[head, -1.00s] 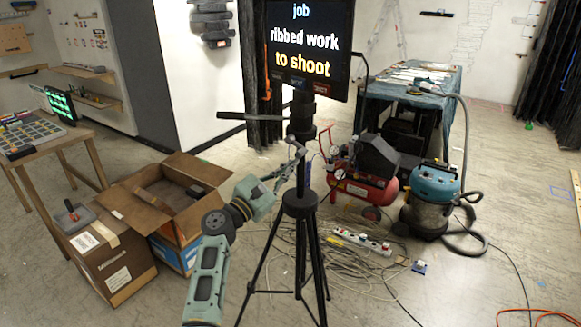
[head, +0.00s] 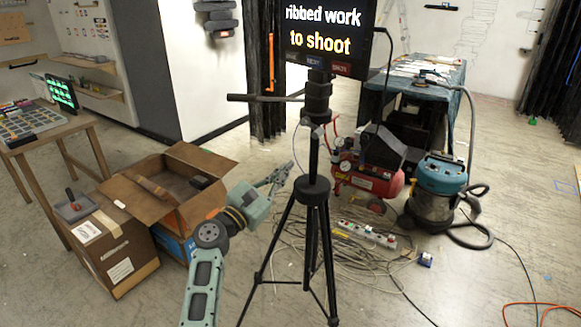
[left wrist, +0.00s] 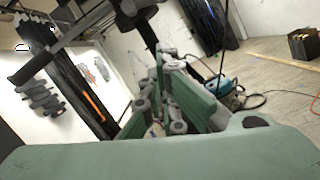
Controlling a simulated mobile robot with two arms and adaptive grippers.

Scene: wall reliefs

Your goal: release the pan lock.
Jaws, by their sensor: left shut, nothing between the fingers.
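A black tripod (head: 311,190) stands in the middle of the head view with a prompter screen on top. Its head (head: 318,95) has a long pan handle (head: 265,98) reaching left. A small grey lever-like part (head: 312,121) sits just under the head; it may be the pan lock, but its setting is unclear. My left gripper (head: 281,174) is shut and empty, left of the tripod column and below the head, apart from that part. In the left wrist view the gripper fingers (left wrist: 163,62) point toward the tripod head (left wrist: 128,12). My right gripper is not in view.
A red compressor (head: 370,181), a blue vacuum (head: 440,175) and loose cables (head: 345,262) lie behind and right of the tripod. The spread tripod legs stand close to my left arm. Floor at the front right is mostly clear.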

